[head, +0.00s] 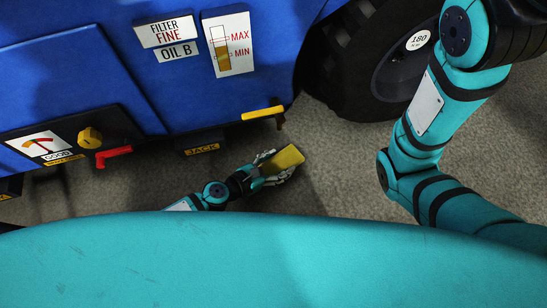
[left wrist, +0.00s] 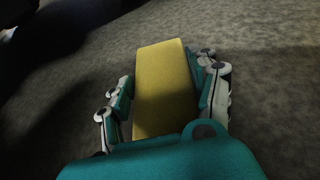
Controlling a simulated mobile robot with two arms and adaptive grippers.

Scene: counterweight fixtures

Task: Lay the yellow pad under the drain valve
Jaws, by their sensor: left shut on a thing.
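The yellow pad (head: 287,157) is a flat rectangular block, held low in front of the blue machine. My left gripper (head: 272,167) is shut on it. In the left wrist view the pad (left wrist: 163,75) lies between the fingers (left wrist: 168,88), its far end sticking out past them. A valve with a yellow handle (head: 262,113), which looks like the drain valve, sits at the machine's lower edge. The pad is below and slightly right of it in the head view. I cannot tell whether the pad touches the floor. My right gripper is out of the head view.
The blue machine (head: 100,60) fills the upper left, with a JACK label (head: 202,149) on its lower edge. A red lever (head: 114,155) and yellow knob (head: 90,137) are further left. A black wheel (head: 365,75) stands right. Grey floor (head: 330,165) is clear around the pad.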

